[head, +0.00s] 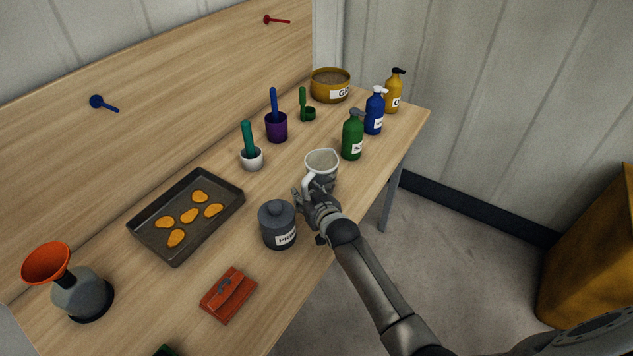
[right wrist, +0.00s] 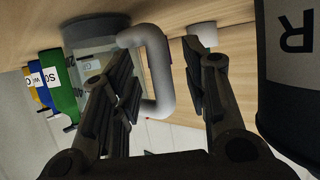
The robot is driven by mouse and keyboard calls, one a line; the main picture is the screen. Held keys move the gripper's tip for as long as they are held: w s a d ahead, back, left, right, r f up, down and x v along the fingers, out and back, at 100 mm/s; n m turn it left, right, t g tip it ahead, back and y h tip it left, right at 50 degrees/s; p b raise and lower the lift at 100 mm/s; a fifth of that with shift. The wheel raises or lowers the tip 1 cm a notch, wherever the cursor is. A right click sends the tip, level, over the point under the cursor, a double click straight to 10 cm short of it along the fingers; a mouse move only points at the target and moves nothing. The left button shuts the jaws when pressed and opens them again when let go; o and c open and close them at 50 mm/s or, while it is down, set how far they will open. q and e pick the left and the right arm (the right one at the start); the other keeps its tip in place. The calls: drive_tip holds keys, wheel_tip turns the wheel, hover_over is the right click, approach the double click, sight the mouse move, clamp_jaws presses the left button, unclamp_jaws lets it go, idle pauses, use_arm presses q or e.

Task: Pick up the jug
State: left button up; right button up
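The jug (head: 321,161), pale grey with a wide open top and a handle, stands on the wooden workbench near its front edge. My right gripper (head: 307,190) is at the jug's near side, by its handle. In the right wrist view my right gripper (right wrist: 158,85) is open, with one finger on each side of the handle (right wrist: 157,62). A gap shows between the handle and the right-hand finger; contact with the left-hand finger is unclear. The jug's body (right wrist: 95,45) is partly hidden behind the left-hand finger. My left gripper is not in view.
A dark grey lidded jar (head: 278,224) stands close to the left of my right gripper. A green bottle (head: 352,137) stands just behind the jug to the right. A baking tray (head: 143,233), a red pouch (head: 229,296) and several cups and bottles share the workbench (head: 215,255).

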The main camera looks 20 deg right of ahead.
clamp_jaws()
drive_tip(key=shift+r, duration=0.3)
idle(0.3)
